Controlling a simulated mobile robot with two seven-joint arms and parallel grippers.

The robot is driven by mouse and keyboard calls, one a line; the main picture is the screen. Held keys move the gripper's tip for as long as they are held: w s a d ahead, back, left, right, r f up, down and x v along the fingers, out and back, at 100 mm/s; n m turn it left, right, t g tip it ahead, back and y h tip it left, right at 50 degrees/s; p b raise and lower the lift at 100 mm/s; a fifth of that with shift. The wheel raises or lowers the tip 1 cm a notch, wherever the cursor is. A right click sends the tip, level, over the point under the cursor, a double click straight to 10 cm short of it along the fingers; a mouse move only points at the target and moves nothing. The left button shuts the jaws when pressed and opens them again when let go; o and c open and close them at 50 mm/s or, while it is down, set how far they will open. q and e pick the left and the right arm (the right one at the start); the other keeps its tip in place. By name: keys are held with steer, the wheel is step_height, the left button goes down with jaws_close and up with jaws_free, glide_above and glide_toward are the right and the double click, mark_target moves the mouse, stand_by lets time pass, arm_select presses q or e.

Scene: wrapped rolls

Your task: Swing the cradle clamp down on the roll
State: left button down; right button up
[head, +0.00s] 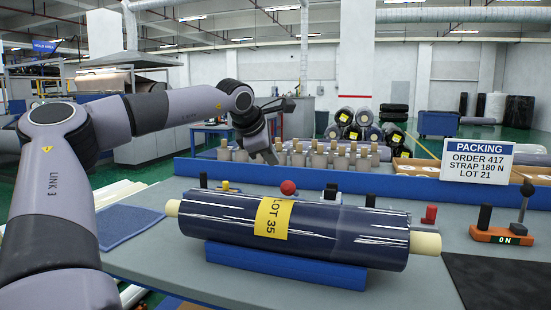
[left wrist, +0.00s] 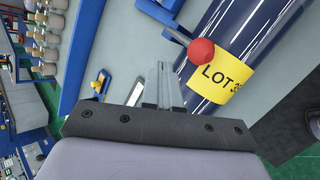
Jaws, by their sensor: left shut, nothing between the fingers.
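The roll (head: 300,228) is dark blue with pale core ends and a yellow LOT 35 label. It lies in a blue cradle (head: 285,265) on the bench. The clamp's red ball knob (head: 288,187) shows just behind the roll's top edge; its arm is mostly hidden there. In the left wrist view the knob (left wrist: 201,51) sits on a metal arm (left wrist: 160,22) and overlaps the roll's edge beside the label. My left gripper (head: 270,157) is behind and above the roll, left of the knob, shut and empty, apart from the knob. My right gripper is not in view.
Several pale bottles (head: 335,155) stand behind the blue rail (head: 430,185). A PACKING sign (head: 477,158) and an orange device reading 0 N (head: 502,237) are at right. A blue mat (head: 125,212) lies at left and a black mat (head: 495,280) at front right.

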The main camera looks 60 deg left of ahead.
arm_select(q)
steer(key=v, duration=0.9)
steer(key=shift+s+d+f, duration=0.15)
steer(key=shift+s+d, duration=0.05)
steer(key=shift+d, duration=0.2)
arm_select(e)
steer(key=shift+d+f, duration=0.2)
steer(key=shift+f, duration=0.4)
